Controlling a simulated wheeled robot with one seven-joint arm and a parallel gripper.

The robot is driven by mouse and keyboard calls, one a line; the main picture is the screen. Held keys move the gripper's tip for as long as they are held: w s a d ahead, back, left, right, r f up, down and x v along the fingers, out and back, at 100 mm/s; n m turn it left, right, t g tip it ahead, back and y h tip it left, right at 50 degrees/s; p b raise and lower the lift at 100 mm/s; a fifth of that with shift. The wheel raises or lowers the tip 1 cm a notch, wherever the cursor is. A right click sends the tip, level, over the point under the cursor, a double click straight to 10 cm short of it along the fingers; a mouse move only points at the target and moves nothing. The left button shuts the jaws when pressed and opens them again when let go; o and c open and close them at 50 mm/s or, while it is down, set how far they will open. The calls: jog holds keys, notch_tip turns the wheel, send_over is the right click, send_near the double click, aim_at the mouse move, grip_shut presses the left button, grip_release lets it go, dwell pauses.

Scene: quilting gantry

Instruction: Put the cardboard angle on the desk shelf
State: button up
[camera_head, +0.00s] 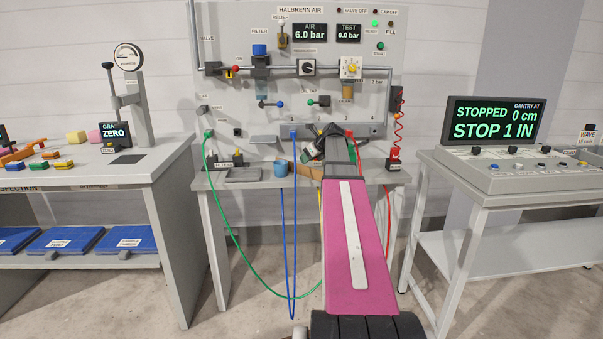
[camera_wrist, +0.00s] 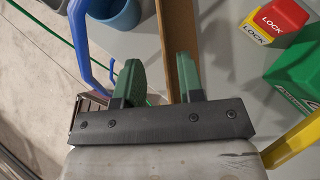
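The cardboard angle is a long brown strip; in the wrist view (camera_wrist: 176,35) it runs from the top edge down between my green fingers, close beside the right one. In the head view a brown piece (camera_head: 288,174) shows on the middle bench, partly hidden by my arm. My gripper (camera_wrist: 158,62) is open, with a wide gap left of the strip; I cannot tell whether the right finger touches it. In the head view my gripper (camera_head: 314,150) is low over the bench, mostly hidden. The console desk on the right has a grey lower shelf (camera_head: 500,252), bare where visible.
A blue cup (camera_head: 281,168) stands left of the strip. Red and yellow lock blocks (camera_wrist: 285,14) and a green box (camera_wrist: 297,75) lie to its right. Green, blue and red hoses hang before the middle bench (camera_head: 240,181). A gap of floor separates it from the console desk.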

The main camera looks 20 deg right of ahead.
aim_at(303, 168)
jog(key=x, duration=0.5)
jog(key=shift+w+d, duration=0.1)
jog(key=shift+r, duration=0.1)
grip_shut()
